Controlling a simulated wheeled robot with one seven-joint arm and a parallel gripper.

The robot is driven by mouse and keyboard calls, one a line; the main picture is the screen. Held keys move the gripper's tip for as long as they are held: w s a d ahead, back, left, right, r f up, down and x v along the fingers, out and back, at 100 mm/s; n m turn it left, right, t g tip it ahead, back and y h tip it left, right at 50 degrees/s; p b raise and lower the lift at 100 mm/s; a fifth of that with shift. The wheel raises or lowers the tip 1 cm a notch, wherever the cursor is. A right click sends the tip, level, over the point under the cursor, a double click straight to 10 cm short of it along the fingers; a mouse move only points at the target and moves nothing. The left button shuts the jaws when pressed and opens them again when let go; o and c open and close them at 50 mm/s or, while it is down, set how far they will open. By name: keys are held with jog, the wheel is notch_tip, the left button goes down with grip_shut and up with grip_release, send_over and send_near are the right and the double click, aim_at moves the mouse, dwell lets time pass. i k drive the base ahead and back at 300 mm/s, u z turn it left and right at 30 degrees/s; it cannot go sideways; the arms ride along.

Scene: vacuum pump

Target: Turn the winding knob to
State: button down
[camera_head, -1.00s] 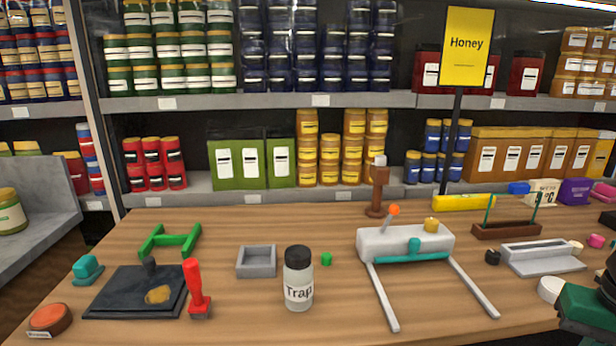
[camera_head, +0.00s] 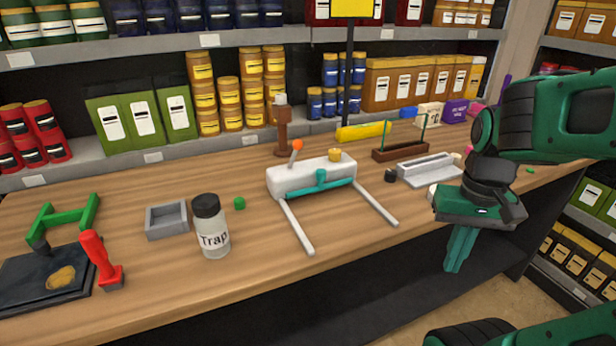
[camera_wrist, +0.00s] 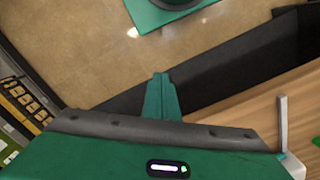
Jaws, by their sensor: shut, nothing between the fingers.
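A white device (camera_head: 290,180) stands on the table in the head view, with two pale rods reaching toward the front edge. A yellow knob (camera_head: 335,155) sits on its top, an orange-tipped lever (camera_head: 296,147) rises at its left end, and a teal bar (camera_head: 322,181) runs along its front. I cannot tell for sure which part is the winding knob. My gripper (camera_head: 456,266) is shut and empty, pointing down in front of the table edge, right of the device and apart from it. The wrist view shows its closed teal fingers (camera_wrist: 160,77) above the floor.
A jar labelled Trap (camera_head: 212,232), a grey tray (camera_head: 167,220) and a small green block (camera_head: 239,203) stand left of the device. A small black knob-like piece (camera_head: 390,176) and a grey holder (camera_head: 430,171) are right of it. Bare table (camera_head: 255,260) lies in front.

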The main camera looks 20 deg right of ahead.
aim_at(334, 155)
jog(key=z, duration=0.55)
jog(key=k, duration=0.85)
jog(key=u, duration=0.65)
jog(key=i, duration=1)
jog(key=z, duration=0.05)
